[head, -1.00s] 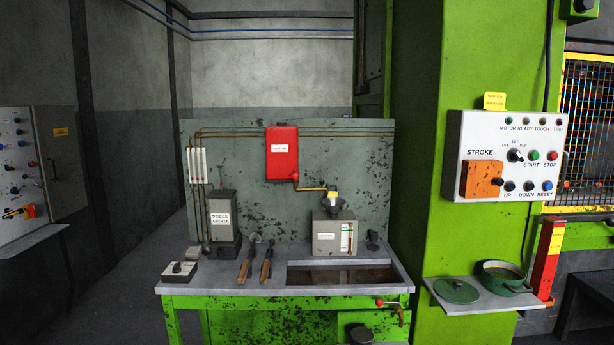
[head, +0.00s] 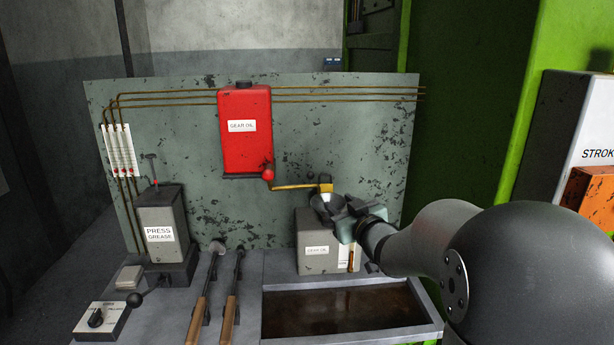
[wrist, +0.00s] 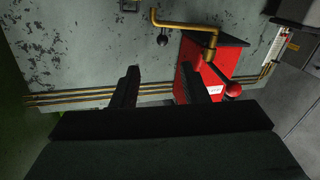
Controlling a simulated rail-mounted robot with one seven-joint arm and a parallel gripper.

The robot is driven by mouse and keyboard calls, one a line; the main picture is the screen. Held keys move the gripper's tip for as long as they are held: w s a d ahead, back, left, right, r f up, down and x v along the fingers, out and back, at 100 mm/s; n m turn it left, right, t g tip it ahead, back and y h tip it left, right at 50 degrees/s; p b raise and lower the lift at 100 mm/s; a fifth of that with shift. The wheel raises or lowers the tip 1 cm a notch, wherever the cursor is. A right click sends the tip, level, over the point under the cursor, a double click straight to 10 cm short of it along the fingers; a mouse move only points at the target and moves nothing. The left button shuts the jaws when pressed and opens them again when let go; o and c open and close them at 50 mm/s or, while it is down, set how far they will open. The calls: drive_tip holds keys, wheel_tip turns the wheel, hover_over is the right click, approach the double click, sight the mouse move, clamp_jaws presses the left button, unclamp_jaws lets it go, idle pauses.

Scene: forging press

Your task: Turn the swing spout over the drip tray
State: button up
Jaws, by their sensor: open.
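The brass swing spout (head: 298,186) runs right from a valve with a red knob (head: 268,174) under the red gear oil tank (head: 245,130). Its outlet end is above the funnel (head: 324,203) on the grey gear oil box (head: 312,255). The drip tray (head: 340,312) is the dark, wet-looking recess in the bench front, below the box. My gripper (head: 345,212) is beside the funnel, below the spout's end, partly covering funnel and box. In the wrist view my gripper (wrist: 160,78) is open with nothing between its fingers; the spout (wrist: 184,24) shows beyond them, apart.
A press grease pump (head: 160,230) stands at the bench's left. Two wooden-handled tools (head: 230,310) lie left of the tray. A switch box (head: 100,320) is at the front left. Brass pipes (head: 330,98) run along the back panel. The green press column (head: 510,100) is at right.

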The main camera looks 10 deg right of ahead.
sight(312, 178)
drive_tip(key=p+x, duration=0.1)
drive_tip(key=x, duration=0.4)
drive_tip(key=p+x, duration=0.2)
drive_tip(key=x, duration=0.4)
drive_tip(key=r+p+x, duration=0.1)
drive_tip(key=p+x, duration=0.1)
drive_tip(key=x, duration=0.4)
drive_tip(key=shift+a, duration=0.25)
drive_tip(key=shift+c, duration=0.2)
clamp_jaws()
